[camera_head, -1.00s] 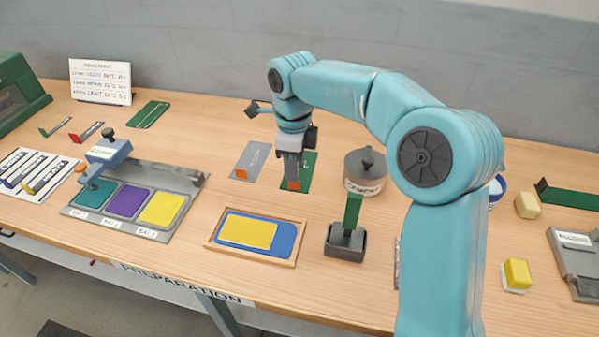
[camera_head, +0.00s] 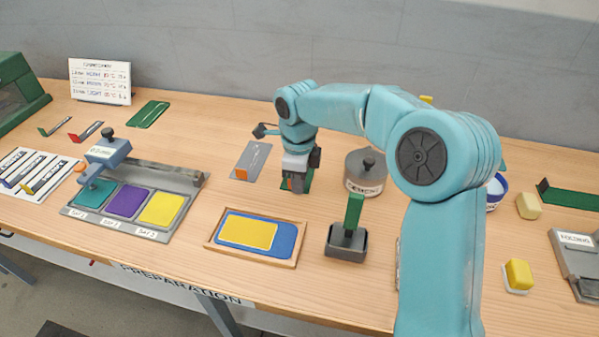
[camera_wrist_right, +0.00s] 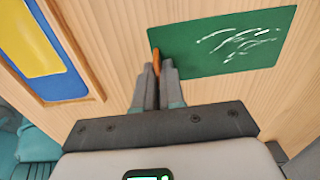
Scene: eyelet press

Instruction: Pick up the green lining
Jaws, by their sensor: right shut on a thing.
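The green lining (camera_wrist_right: 225,42) is a flat dark green sheet with white scribbled marks and an orange tab (camera_wrist_right: 156,60) at its edge. It lies over the wooden table in the right wrist view. My right gripper (camera_wrist_right: 155,72) is shut on the orange tab. In the head view my right gripper (camera_head: 295,187) covers most of the sheet, and only a green strip of the lining (camera_head: 310,179) shows beside it. I cannot tell whether the sheet touches the table. My left gripper is not in view.
A grey sheet with an orange tab (camera_head: 252,158) lies just left of the gripper. A lidded grey pot (camera_head: 364,186) stands close on the right. A wooden-framed tray (camera_head: 211,243) and a grey holder with a green handle (camera_head: 345,243) are nearer the front.

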